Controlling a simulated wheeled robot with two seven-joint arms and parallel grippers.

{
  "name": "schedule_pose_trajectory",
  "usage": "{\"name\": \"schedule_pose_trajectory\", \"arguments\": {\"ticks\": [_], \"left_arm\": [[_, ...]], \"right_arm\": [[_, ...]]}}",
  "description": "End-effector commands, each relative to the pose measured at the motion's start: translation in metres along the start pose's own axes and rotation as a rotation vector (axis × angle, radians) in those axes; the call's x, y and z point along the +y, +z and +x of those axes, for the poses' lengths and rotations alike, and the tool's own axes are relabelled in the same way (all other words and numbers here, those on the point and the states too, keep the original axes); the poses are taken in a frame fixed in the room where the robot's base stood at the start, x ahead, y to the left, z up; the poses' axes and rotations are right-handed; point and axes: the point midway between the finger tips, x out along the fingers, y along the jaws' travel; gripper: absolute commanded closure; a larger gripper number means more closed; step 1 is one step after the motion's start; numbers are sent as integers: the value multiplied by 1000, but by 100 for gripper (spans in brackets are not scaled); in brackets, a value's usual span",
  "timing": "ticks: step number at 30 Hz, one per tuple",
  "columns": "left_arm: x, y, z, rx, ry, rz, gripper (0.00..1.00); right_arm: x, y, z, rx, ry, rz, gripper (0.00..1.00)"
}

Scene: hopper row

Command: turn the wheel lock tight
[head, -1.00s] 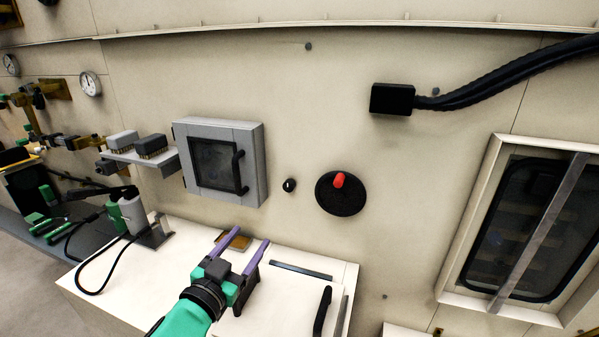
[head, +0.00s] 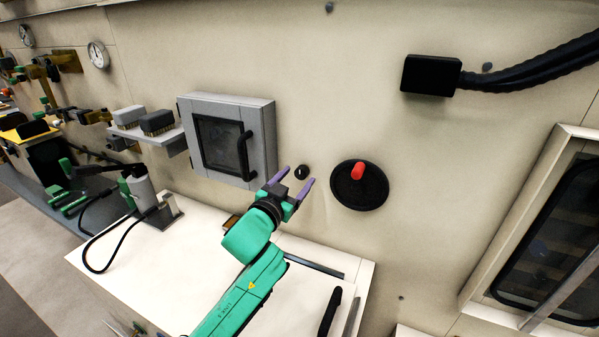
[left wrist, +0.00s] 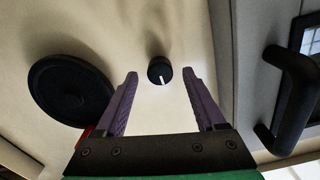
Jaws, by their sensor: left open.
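A small round black knob (head: 301,172) sits on the beige wall just left of a black wheel (head: 350,195) with a red handle (head: 358,170). I take the knob for the wheel lock. In the left wrist view, the knob (left wrist: 160,70) shows a white mark pointing down the picture. My left gripper (head: 297,177) is open, its purple fingers pointing at the wall. In the wrist view the knob appears between its fingertips (left wrist: 159,76), with a gap on both sides; whether the fingers reach around it I cannot tell. The wheel (left wrist: 70,92) is beside the left finger there.
A grey cabinet (head: 267,135) with a black handle (head: 243,155) is on the wall left of the knob; the handle (left wrist: 297,95) also shows in the wrist view. A white counter (head: 190,270) lies below. A black cable box (head: 431,75) hangs upper right.

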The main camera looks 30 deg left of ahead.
Motion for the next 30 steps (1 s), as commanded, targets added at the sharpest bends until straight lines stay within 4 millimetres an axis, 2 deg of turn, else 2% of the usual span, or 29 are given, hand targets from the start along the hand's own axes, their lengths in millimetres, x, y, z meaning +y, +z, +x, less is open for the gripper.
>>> {"name": "schedule_pose_trajectory", "arguments": {"ticks": [4, 12, 14, 15, 18, 30], "left_arm": [[0, -1, 18, 0, 0, 0, 29], [0, 1, 21, 0, 0, 0, 29], [0, 1, 21, 0, 0, 0, 51], [0, 1, 21, 0, 0, 0, 67], [0, 1, 21, 0, 0, 0, 100], [0, 0, 21, 0, 1, 52, 100]], "right_arm": [[0, 0, -6, -1, 0, 0, 50], [-2, 5, -5, -9, -3, 0, 50], [-3, 5, -5, -9, -4, 1, 50], [-3, 5, -5, -9, -5, 1, 50], [-4, 5, -5, -10, -6, 1, 50], [-5, 6, -6, -11, -7, 0, 50]]}}
